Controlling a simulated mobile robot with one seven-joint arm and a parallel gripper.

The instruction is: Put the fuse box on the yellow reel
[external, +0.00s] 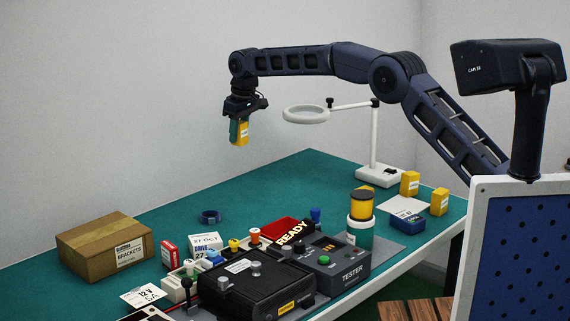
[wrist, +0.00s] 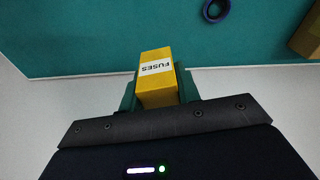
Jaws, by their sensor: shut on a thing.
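My gripper (external: 239,128) is shut on a yellow fuse box (external: 243,133) and holds it high above the far left part of the green table. In the wrist view the box (wrist: 156,73) sits between the green fingers of my gripper (wrist: 158,90), its white FUSES label showing. The yellow reel (external: 361,208) looks like the dark-topped yellow cylinder at the table's right, on top of a white and a green cylinder. It is far to the right of and below my gripper. The reel is not in the wrist view.
Yellow boxes (external: 410,184) and a blue box (external: 435,229) stand right of the reel. A tester (external: 335,262), black case (external: 255,283) and cardboard box (external: 104,248) crowd the front. The table's back middle is clear.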

